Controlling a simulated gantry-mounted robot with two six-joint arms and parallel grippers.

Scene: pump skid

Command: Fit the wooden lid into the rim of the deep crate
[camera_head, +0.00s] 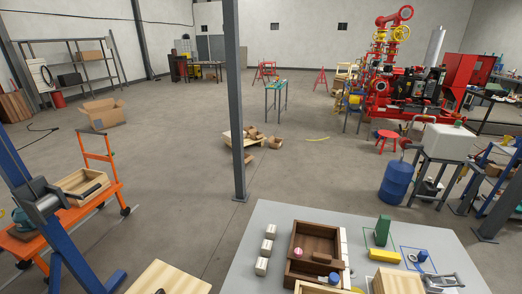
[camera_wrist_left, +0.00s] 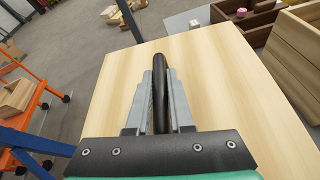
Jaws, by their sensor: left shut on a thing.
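The wooden lid (camera_wrist_left: 220,90) is a pale, flat board with a dark handle (camera_wrist_left: 162,85) standing on it. In the left wrist view my left gripper (camera_wrist_left: 160,75) is shut on this handle. In the head view the lid (camera_head: 170,279) shows at the bottom edge, left of the grey table, and the gripper is out of frame. A slatted wooden crate (camera_wrist_left: 298,58), which looks like the deep crate, stands right of the lid in the wrist view. Only its pale upper part (camera_head: 312,288) shows at the head view's bottom edge.
A dark compartmented tray (camera_head: 295,243) with a pink ball lies behind the crate on the grey table (camera_head: 268,215). Several pale blocks stand left of it. A green block (camera_head: 382,231), a yellow block (camera_head: 384,256) and a pale wooden block (camera_head: 398,281) are on the right.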

